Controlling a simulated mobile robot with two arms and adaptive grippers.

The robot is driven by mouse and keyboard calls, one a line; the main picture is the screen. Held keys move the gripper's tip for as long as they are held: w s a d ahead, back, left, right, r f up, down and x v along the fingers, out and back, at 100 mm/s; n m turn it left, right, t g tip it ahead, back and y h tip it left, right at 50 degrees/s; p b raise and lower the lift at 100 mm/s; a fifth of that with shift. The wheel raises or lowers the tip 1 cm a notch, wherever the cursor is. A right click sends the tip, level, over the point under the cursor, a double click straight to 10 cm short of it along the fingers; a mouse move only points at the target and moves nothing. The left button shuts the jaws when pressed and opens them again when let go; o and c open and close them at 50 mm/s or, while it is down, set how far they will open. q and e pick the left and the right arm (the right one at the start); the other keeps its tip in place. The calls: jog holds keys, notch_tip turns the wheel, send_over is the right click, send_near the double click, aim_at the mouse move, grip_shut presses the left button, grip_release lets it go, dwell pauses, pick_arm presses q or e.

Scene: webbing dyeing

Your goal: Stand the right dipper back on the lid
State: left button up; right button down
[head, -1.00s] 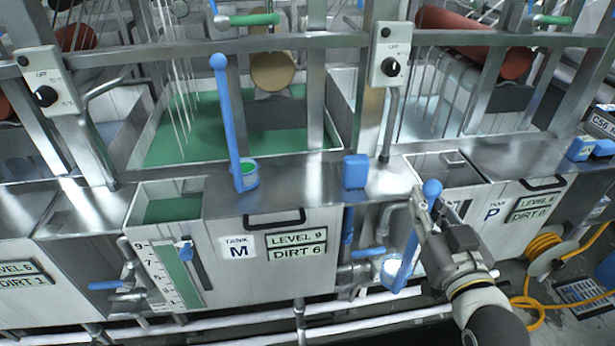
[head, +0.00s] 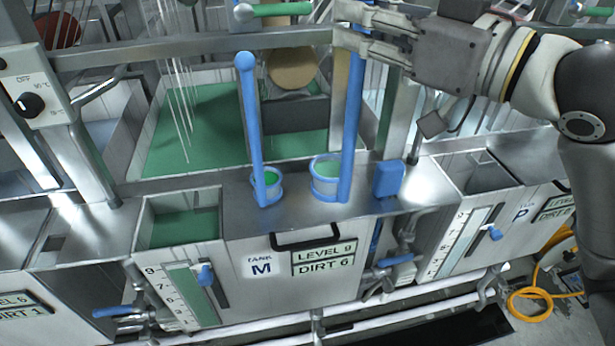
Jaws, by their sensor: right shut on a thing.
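The right dipper is a blue cup (head: 326,180) with green liquid inside and a long upright blue handle (head: 352,110). My right gripper (head: 352,30) is shut on the top of that handle. The cup is at the metal lid (head: 298,208) of tank M, between the left dipper and a blue block. It looks upright; I cannot tell whether its base touches the lid. The left dipper (head: 253,120), also blue with green in its cup, stands on the lid to the left. My left gripper is not in view.
The blue block (head: 389,179) sits close to the right of the held dipper. An open hatch (head: 180,222) lies left of the lid. The green dye bath (head: 200,130) and metal frame posts are behind. A yellow hose (head: 530,305) lies on the floor at right.

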jog(key=w+f+p, duration=0.6)
jog(key=w+f, duration=0.6)
jog(key=w, duration=0.1)
jog(key=shift+a, duration=0.4)
jog(key=c, duration=1.5)
grip_release()
jog(key=shift+w, duration=0.1)
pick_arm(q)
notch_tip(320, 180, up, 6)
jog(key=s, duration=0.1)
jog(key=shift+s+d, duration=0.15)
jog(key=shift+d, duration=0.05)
pick_arm(e)
jog(key=shift+o, duration=0.6)
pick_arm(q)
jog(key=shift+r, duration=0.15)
